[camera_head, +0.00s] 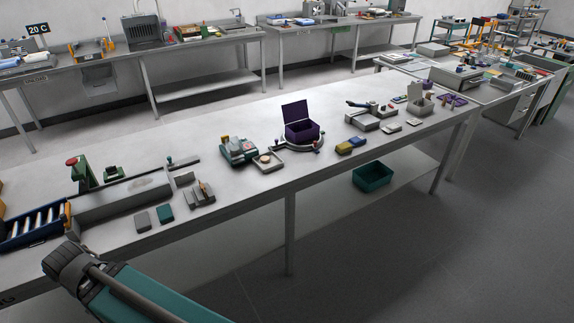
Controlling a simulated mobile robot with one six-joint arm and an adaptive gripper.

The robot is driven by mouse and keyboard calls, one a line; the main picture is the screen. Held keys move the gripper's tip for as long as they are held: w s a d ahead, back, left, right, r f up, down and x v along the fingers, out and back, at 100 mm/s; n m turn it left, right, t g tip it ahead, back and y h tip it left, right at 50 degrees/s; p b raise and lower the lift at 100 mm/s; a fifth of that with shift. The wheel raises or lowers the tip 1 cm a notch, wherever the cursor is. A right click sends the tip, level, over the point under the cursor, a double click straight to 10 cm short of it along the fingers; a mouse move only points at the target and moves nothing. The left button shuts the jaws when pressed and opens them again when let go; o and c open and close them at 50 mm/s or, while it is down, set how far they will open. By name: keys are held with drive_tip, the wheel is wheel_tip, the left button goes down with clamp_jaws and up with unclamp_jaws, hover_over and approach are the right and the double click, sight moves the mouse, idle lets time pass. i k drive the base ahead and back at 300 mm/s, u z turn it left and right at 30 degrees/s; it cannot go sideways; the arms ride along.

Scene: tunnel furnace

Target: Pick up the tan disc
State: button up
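The tan disc (265,157) is a small, pale, round piece. It appears to lie in a shallow light-grey tray (277,165) near the front edge of the long grey table, about the middle of the picture. No gripper lies near it. Part of my arm, teal with a dark grey end, crosses the lower left corner in front of the table. My gripper's fingers do not show.
A green device (238,152) stands left of the tray, and an open purple box (301,130) on a round base stands right of it. Grey and teal blocks lie further left. A teal bin (372,177) sits on the lower shelf. The floor in front is clear.

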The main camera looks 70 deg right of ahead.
sight(264, 159)
drive_tip(key=k, duration=1.5)
drive_tip(key=z, duration=1.8)
drive_tip(key=i, duration=1)
drive_tip(key=u, duration=0.05)
